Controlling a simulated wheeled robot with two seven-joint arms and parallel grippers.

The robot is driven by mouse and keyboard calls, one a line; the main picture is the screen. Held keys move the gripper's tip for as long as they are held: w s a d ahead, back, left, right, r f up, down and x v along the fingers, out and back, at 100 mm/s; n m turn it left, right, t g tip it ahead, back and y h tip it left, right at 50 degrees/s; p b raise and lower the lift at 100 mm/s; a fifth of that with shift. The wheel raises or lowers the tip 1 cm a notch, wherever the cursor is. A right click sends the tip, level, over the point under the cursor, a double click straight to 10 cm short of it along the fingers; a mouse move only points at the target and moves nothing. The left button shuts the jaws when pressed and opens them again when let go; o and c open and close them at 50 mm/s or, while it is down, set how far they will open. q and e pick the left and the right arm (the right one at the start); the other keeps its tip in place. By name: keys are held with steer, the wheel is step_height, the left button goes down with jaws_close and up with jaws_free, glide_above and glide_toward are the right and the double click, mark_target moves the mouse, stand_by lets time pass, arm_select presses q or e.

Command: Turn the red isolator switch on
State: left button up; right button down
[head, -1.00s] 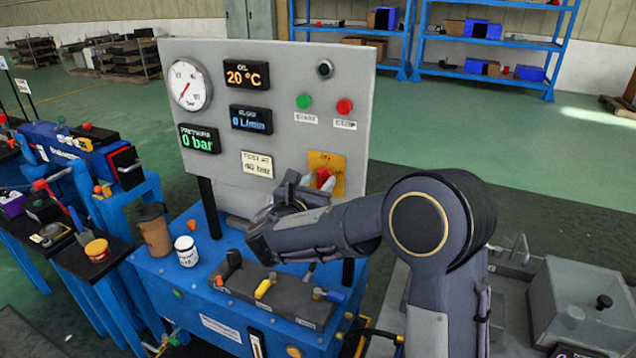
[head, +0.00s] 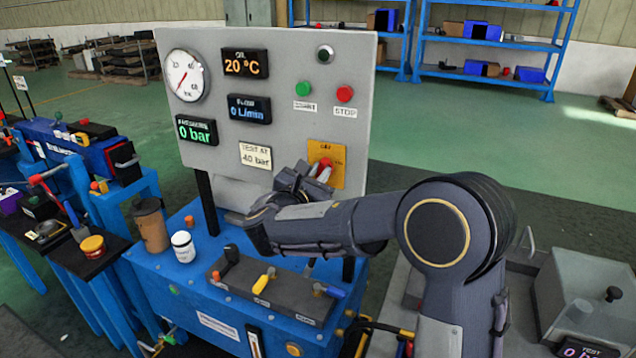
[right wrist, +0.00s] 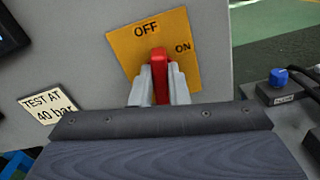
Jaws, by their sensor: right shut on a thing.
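The red isolator switch (right wrist: 160,75) sits on a yellow plate (right wrist: 118,45) on the grey panel. In the right wrist view its handle stands nearly upright, its top just below the "OFF" label and left of "ON". My right gripper (right wrist: 160,88) is shut on the red handle, one finger on each side. In the head view the switch (head: 325,163) shows as a small bit of red between the fingers of my right gripper (head: 318,172), with the yellow plate (head: 338,155) behind. The lower handle is hidden by the gripper. My left gripper is not in view.
The panel (head: 300,70) carries a dial gauge (head: 186,76), displays, a green start button (head: 304,89) and a red stop button (head: 345,94). Below stands a blue bench with a valve block (head: 280,290), a brown cup (head: 151,225) and a white jar (head: 184,248).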

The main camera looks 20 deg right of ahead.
steer(key=shift+s+d+f+m+b, duration=0.1)
steer(key=shift+f+m+b, duration=0.05)
steer(key=shift+m+b, duration=2.65)
steer(key=shift+s+f+m+b, duration=0.1)
steer(key=shift+f+m+b, duration=0.1)
steer(key=shift+m+b, duration=2.65)
steer(key=shift+s+d+f+m+b, duration=0.15)
steer(key=shift+m+b, duration=2)
steer(key=shift+b, duration=1.25)
steer(key=shift+w+a, duration=0.1)
steer(key=c, duration=1.4)
jaws_free()
steer(key=shift+r, duration=0.1)
steer(key=v, duration=0.8)
steer(key=shift+p, duration=0.3)
